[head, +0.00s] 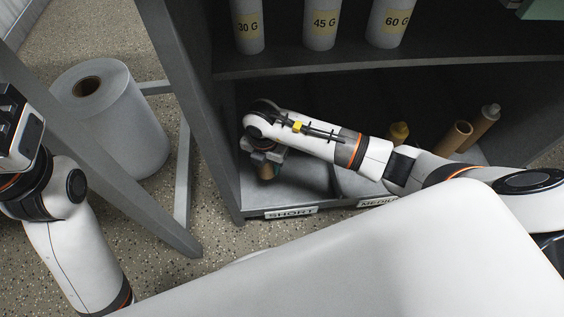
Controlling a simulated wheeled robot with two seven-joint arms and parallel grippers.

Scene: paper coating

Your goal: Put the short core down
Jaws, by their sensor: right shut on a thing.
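The short core (266,171) is a small brown cylinder, mostly hidden under my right wrist. My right gripper (265,160) is shut on it. The core is upright inside the lower shelf bay, above or on the compartment marked SHORT (290,212); I cannot tell whether its bottom touches the shelf floor. The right gripper's fingers are largely hidden by the wrist. My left gripper (14,125) is at the left edge, away from the shelf, partly cut off, and its fingers do not show clearly.
The compartment marked MEDIUM (378,202) lies to the right, with brown cores (457,137) standing farther right. White cylinders marked 30 G (248,27), 45 G (322,25) and 60 G (392,22) stand on the shelf above. A large white roll (130,125) stands left, behind grey frame bars.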

